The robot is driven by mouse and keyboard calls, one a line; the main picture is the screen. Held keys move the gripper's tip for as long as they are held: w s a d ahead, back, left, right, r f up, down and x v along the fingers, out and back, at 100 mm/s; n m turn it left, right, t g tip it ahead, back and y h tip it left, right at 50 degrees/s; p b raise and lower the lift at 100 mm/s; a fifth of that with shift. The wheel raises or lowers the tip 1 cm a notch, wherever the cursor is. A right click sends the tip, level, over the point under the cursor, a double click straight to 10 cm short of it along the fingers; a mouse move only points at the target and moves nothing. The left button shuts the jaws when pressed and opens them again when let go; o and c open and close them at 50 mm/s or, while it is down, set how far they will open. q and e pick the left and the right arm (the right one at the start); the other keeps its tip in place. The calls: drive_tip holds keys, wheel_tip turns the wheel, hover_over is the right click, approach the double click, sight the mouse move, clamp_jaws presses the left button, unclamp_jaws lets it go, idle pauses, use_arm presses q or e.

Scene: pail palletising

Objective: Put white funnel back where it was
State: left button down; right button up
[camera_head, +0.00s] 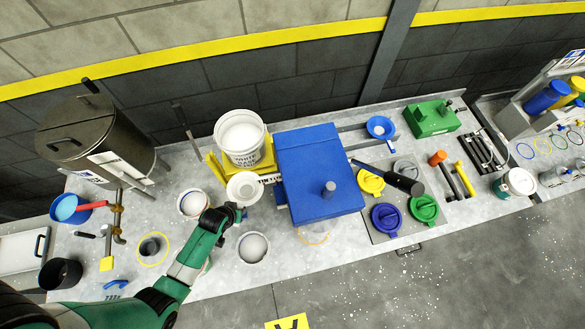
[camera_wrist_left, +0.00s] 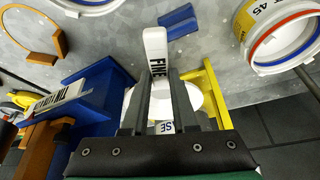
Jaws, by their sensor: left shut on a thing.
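The white funnel (camera_head: 244,187) is a round white piece in the head view, in front of the labelled white pail (camera_head: 243,150) and left of the blue machine (camera_head: 318,175). My left gripper (camera_head: 238,212) is at its near side, shut on it. In the left wrist view the fingers (camera_wrist_left: 172,85) close on a white tab (camera_wrist_left: 155,50) marked FINE, with the funnel's white round body partly hidden behind them. Whether it touches anything below cannot be told. My right gripper is not in view.
White tubs stand close by, one left (camera_head: 192,203) and one nearer (camera_head: 253,247). A yellow stand (camera_head: 215,170) is beside the pail. A blue funnel (camera_head: 380,127) sits behind the machine's right side. A yellow ring (camera_head: 154,248) lies left; bare bench shows near the front edge.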

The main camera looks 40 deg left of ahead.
use_arm(q)
drive_tip(key=shift+a, duration=0.1)
drive_tip(key=shift+s+d, duration=0.15)
drive_tip(key=shift+d, duration=0.05)
drive_tip(key=b, duration=0.7)
hover_over(247, 222)
wheel_tip(247, 222, down, 7)
drive_tip(key=shift+f+b, duration=0.55)
drive_tip(key=shift+f, duration=0.9)
drive_tip(key=shift+f, duration=0.25)
drive_tip(key=c, duration=0.7)
unclamp_jaws()
drive_tip(key=shift+s+r, duration=0.1)
